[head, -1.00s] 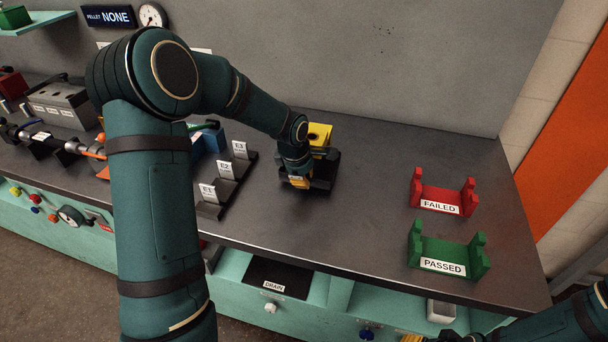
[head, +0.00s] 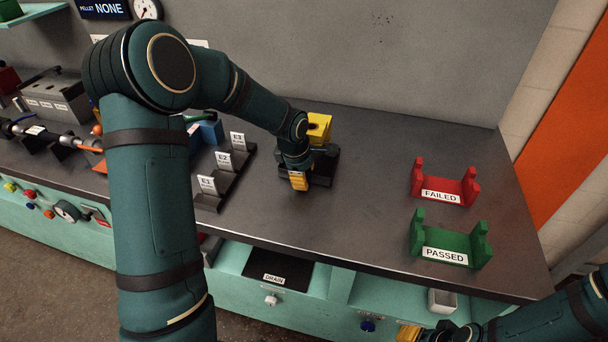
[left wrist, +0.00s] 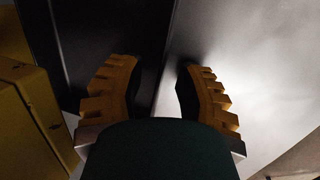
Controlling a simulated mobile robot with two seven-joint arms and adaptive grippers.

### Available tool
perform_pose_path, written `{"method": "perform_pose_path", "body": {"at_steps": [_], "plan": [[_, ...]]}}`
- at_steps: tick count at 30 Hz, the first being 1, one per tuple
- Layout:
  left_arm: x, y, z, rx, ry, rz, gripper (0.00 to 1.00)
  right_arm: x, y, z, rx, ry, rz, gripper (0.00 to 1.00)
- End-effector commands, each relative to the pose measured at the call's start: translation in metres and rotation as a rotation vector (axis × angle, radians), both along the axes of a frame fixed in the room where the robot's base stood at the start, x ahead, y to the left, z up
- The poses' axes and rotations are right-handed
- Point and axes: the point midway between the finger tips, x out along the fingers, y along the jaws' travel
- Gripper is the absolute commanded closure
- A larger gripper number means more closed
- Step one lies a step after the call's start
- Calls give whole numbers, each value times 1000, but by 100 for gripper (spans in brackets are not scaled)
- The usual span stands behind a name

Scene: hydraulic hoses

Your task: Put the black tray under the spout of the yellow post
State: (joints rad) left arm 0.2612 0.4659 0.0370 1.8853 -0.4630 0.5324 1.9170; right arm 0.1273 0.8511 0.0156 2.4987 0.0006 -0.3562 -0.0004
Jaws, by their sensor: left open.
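The yellow post (head: 319,127) stands on the bench in the head view, partly behind my left wrist. The black tray (head: 324,169) sits at its foot, partly hidden by my gripper; the spout cannot be made out. My left gripper (head: 298,181) is open at the tray's near left side, pointing down. In the left wrist view my fingers (left wrist: 155,80) stand apart, with the edge of the dark tray (left wrist: 95,30) running between them. A yellow block-like surface, apparently the post (left wrist: 35,115), fills the left side there. My right gripper (head: 409,333) shows only in part at the bottom edge.
A red FAILED rack (head: 443,190) and a green PASSED rack (head: 449,244) stand to the right. Labelled black stands (head: 227,174) and a blue block (head: 208,132) are to the left. The bench between the tray and racks is clear.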

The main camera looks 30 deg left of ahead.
Motion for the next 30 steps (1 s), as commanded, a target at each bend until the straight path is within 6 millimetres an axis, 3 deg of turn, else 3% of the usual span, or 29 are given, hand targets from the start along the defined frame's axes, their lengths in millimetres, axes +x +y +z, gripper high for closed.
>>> {"method": "perform_pose_path", "body": {"at_steps": [5, 8, 21, 30], "plan": [[0, 0, 5, 0, 0, 1, 66, -1, 0, 5, 0, 2, 1, 53], [-3, 1, 19, 2, -3, 1, 66, -1, 0, 8, 0, 3, 1, 53], [-23, 6, 102, 0, -2, 1, 66, -5, 1, 25, 3, 12, 2, 53], [-29, 8, 120, 0, 0, -1, 66, -6, 1, 28, 3, 14, 3, 53]]}}
